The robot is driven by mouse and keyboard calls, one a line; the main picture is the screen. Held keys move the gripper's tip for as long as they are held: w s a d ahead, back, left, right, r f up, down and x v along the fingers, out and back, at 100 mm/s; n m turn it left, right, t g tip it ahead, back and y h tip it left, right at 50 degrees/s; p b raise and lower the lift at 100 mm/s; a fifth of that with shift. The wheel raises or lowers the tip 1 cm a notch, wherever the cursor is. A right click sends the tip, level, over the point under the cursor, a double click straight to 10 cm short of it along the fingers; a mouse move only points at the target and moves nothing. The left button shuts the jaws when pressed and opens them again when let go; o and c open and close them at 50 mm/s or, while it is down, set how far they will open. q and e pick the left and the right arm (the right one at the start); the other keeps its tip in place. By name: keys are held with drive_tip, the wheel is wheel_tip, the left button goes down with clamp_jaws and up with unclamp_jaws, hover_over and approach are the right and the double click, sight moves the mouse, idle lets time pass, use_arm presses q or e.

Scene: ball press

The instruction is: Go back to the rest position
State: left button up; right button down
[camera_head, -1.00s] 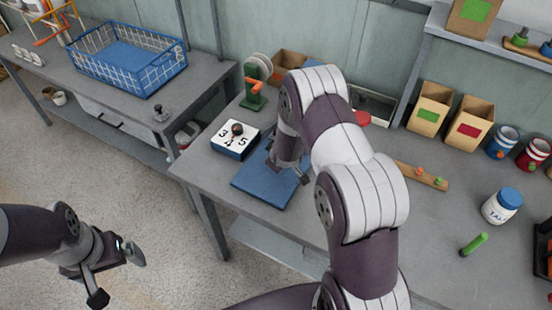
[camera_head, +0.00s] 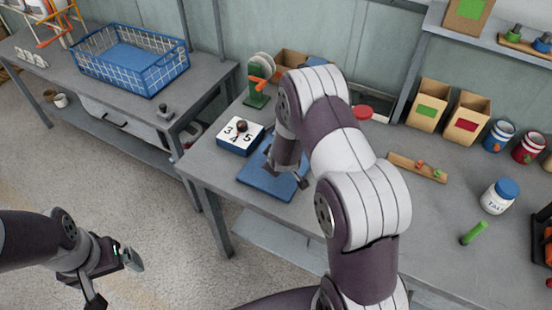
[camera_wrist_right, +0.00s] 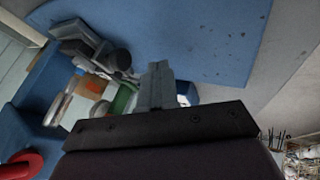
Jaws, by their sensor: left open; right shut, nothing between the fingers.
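My right arm reaches across the workbench (camera_head: 350,262). Its gripper is over the blue mat (camera_head: 262,185), and the arm hides much of its fingers in the head view. In the right wrist view the right gripper (camera_wrist_right: 158,85) shows its fingers together and empty, with a blue surface (camera_wrist_right: 170,30) beyond. My left gripper (camera_head: 116,278) is open and empty, out over the floor at lower left, apart from both benches.
A box with numbers and a dark ball on top (camera_head: 240,136) stands left of the mat. Behind it is a green device with an orange handle (camera_head: 257,96). A blue basket (camera_head: 130,60) sits on the left bench. A white jar (camera_head: 496,198) stands at right.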

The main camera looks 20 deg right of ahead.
drive_tip(key=d+v, duration=0.1)
drive_tip(key=v, duration=0.6)
drive_tip(key=shift+s+a+r, duration=0.25)
drive_tip(key=shift+a+r, duration=0.1)
drive_tip(key=shift+a, duration=0.05)
